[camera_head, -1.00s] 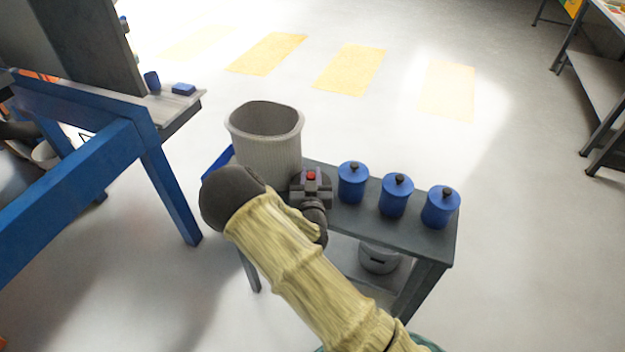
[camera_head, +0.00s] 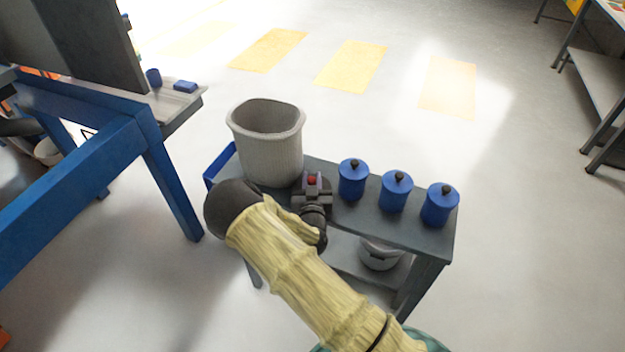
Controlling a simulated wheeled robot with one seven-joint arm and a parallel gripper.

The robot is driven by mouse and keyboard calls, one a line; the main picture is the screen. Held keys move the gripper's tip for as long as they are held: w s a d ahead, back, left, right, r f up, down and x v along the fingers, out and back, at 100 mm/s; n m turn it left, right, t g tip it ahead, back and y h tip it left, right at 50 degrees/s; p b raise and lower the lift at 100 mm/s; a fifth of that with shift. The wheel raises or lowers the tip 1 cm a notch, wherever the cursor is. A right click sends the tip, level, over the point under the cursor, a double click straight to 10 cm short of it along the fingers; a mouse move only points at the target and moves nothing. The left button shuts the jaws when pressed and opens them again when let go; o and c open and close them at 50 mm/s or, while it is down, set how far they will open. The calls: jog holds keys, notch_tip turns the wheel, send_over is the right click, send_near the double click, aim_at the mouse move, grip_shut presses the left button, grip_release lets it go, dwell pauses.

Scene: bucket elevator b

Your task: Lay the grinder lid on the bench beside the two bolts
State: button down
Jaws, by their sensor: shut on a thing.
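My gripper (camera_head: 313,184) is over the small grey cart, between the ribbed bucket and the nearest blue canister. It is shut on a small red thing (camera_head: 312,180). Its fingers and my arm cover most of that thing, so I cannot tell whether it is the grinder lid's knob. I cannot make out the two bolts or the grinder. A bench with blue legs and a pale top (camera_head: 180,107) stands at the left; I cannot tell whether it is the bench of the task.
The grey cart (camera_head: 420,236) carries the bucket (camera_head: 266,150), a blue tray (camera_head: 219,164) and three blue canisters (camera_head: 395,192) with black knobs. A grey round container (camera_head: 379,256) is on its lower shelf. A blue cup (camera_head: 153,77) and blue block (camera_head: 185,87) are on the left bench.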

jog(key=c, duration=1.2)
grip_release()
jog(key=s+b, duration=0.3)
jog(key=s, duration=0.9)
jog(key=shift+d, duration=0.2)
